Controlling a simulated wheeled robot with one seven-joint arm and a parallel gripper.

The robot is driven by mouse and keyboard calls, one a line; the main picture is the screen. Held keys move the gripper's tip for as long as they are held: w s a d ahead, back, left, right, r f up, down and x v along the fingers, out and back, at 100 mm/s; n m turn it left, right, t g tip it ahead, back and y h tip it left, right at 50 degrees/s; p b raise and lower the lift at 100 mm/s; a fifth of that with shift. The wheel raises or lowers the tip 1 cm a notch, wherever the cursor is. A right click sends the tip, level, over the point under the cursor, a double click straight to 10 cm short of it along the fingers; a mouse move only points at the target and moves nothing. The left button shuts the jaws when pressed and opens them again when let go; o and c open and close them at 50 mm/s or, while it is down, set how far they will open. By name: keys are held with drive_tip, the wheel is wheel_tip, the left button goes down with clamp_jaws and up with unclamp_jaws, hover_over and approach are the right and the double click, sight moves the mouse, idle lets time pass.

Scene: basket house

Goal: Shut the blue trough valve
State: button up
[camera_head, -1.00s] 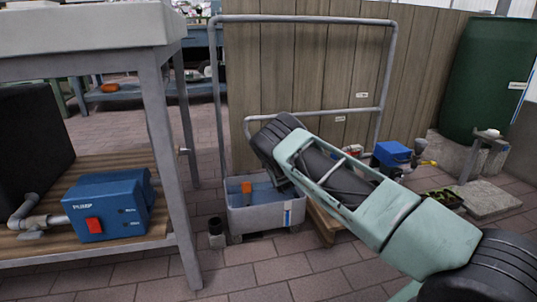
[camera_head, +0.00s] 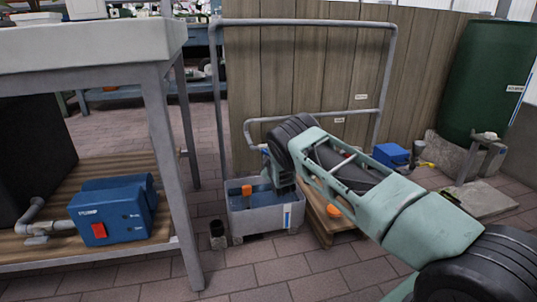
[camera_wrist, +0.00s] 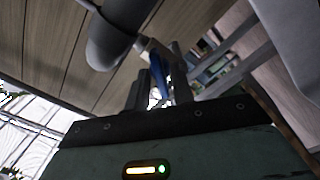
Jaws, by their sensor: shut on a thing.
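A blue valve handle (camera_wrist: 160,63) shows in the wrist view between my gripper's two dark fingers (camera_wrist: 160,92), close to a grey pipe (camera_wrist: 110,45). My gripper is shut on it. In the head view, my arm's wrist covers most of the valve area, and only a small blue patch shows left of it. The grey trough (camera_head: 265,222) stands on the floor below the pipe (camera_head: 262,121), with an orange piece (camera_head: 247,190) inside it. The exact turn of the handle is hard to tell.
A wooden panel with a grey pipe frame (camera_head: 300,22) stands behind the trough. A bench with a blue pump (camera_head: 112,210) is at left. A pallet (camera_head: 330,228) with an orange cap (camera_head: 333,211) is right of the trough. A green tank (camera_head: 484,85) stands at far right.

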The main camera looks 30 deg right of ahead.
drive_tip(key=shift+f+m+p, duration=0.1)
drive_tip(key=shift+m+p, duration=1.35)
drive_tip(key=shift+m, duration=3.65)
drive_tip(key=o, duration=0.7)
drive_tip(key=p+v, duration=0.8)
drive_tip(key=v, duration=0.9)
drive_tip(key=shift+s+p, duration=0.25)
drive_tip(key=shift+p, duration=0.05)
